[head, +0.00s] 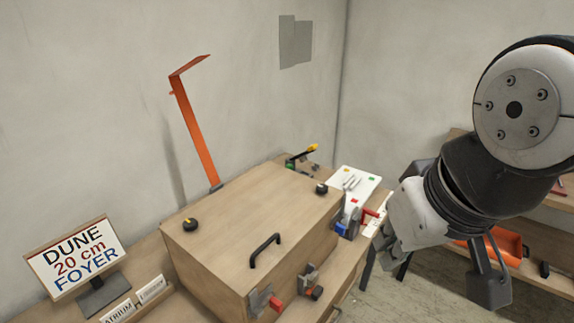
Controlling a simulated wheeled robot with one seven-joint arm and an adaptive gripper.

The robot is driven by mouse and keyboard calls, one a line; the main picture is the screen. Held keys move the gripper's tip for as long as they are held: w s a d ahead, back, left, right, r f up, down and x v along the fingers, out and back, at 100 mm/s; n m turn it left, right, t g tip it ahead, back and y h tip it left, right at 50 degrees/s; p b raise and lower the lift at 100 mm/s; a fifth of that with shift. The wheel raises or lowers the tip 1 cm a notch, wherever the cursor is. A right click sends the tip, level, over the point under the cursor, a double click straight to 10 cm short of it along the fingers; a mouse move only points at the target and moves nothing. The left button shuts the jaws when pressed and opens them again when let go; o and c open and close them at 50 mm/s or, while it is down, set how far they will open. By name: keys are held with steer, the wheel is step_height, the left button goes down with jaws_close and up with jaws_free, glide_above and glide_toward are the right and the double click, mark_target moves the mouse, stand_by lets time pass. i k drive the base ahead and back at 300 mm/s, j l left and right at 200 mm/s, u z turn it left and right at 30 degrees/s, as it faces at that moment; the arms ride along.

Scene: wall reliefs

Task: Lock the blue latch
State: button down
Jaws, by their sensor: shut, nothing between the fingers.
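A wooden box (225,247) with a dark handle on its lid stands on the bench. A blue latch part (345,230) sits at the box's right end, with a red lever (370,212) beside it. Its exact position, locked or not, is too small to tell. Two more latches are on the box's front face: a grey one with a red tab (274,303) and a grey one with a dark and red end (311,282). My gripper (384,250) is shut and empty, to the right of the blue latch, apparently apart from it.
An orange bent strip (196,130) rises behind the box. A sign (74,257) and small name plates (135,304) stand at the left. A white board (358,182) with small parts lies behind the latch. An orange bin (500,243) is at the right.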

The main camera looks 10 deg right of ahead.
mark_target(340, 228)
steer(key=l+z, duration=0.15)
steer(key=u, duration=0.55)
steer(key=k, duration=0.2)
steer(key=k+z, duration=0.2)
steer(key=z, duration=0.35)
steer(key=i+l+u, duration=0.2)
steer(key=u, duration=0.2)
steer(key=i+l+u, duration=0.3)
steer(key=u, duration=0.15)
